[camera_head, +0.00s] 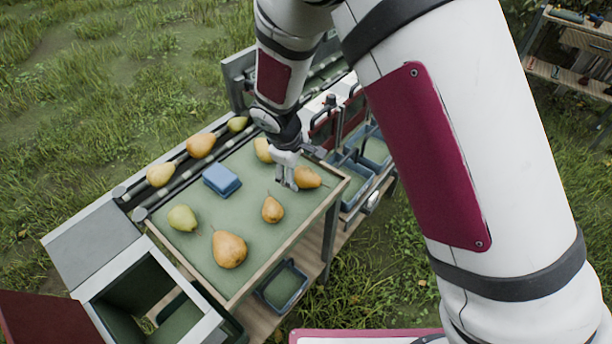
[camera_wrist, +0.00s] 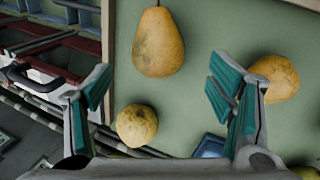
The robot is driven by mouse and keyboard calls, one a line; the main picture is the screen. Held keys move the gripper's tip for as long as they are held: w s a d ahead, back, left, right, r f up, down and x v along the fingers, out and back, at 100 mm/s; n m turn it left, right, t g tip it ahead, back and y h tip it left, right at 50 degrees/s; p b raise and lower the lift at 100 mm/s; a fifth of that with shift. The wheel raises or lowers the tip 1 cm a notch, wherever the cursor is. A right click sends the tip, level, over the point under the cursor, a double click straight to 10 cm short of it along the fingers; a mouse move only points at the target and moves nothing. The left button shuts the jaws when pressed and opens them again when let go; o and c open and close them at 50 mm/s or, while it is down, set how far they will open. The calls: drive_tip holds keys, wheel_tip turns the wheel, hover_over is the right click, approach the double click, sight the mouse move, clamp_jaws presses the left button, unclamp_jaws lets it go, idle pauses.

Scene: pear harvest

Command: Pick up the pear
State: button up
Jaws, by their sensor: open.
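My gripper (camera_head: 287,183) hangs open and empty over the green tabletop (camera_head: 205,243), its fingers pointing down. A yellow pear (camera_head: 263,150), partly hidden by my wrist, appears as a round pear (camera_wrist: 137,126) between the fingers' bases. Another pear (camera_head: 272,208) lies nearer; the right finger partly covers it (camera_wrist: 277,79).
A large pear (camera_head: 229,249), a green pear (camera_head: 183,218) and a blue block (camera_head: 222,180) share the tabletop. Several pears, one here (camera_head: 201,146), lie on the roller track behind. Blue bins (camera_head: 357,184) stand at right. An open box (camera_head: 140,290) stands front left.

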sight(301, 172)
drive_tip(key=shift+p+x, duration=0.5)
drive_tip(key=shift+x, duration=2.4)
drive_tip(key=shift+d, duration=0.15)
drive_tip(key=c, duration=1.4)
